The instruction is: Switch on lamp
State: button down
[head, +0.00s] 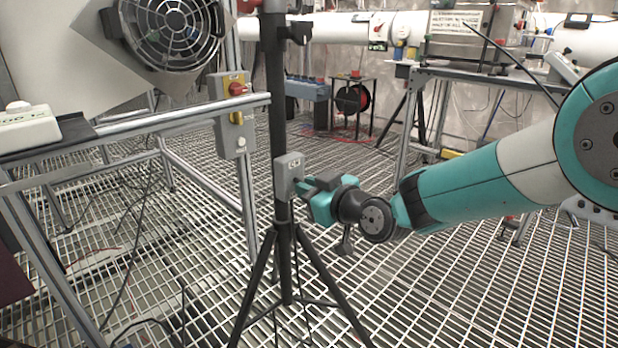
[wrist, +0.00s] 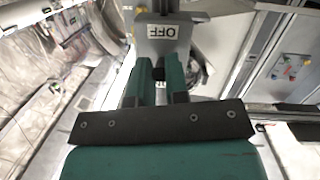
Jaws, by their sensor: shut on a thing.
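A small grey switch box (head: 288,176) is mounted on a black tripod pole in the head view. In the wrist view the box (wrist: 170,43) carries a white label reading OFF. My gripper (head: 300,186) reaches the box from the right, its fingertips at the front of the box. In the wrist view my gripper (wrist: 158,80) is shut on a small dark switch knob (wrist: 158,74) below the label. The knob is mostly hidden between the fingers, so its exact position cannot be told. The lamp itself cannot be made out.
The black tripod (head: 285,245) spreads its legs over the grated floor (head: 450,270). Left of it, a metal frame bears a grey control box with a red rotary switch (head: 237,89). A bench (head: 480,75) stands at the back right.

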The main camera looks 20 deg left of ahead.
notch_tip(320, 180, up, 3)
jog(key=g+h+p, duration=0.1)
jog(key=p, duration=0.3)
jog(key=h+p, duration=0.2)
jog(key=p, duration=0.2)
jog(key=shift+f+g+h, duration=0.2)
jog(key=shift+g+h, duration=0.1)
jog(key=shift+g, duration=0.1)
jog(key=g+h+p, duration=0.1)
jog(key=h+p, duration=0.1)
jog(key=p, duration=0.2)
jog(key=shift+a+r, duration=0.15)
jog(key=shift+a, duration=0.05)
jog(key=shift+w+h+p, duration=0.1)
jog(key=shift+h+p, duration=0.3)
jog(key=shift+p, duration=0.15)
jog(key=c, duration=1.1)
grip_release()
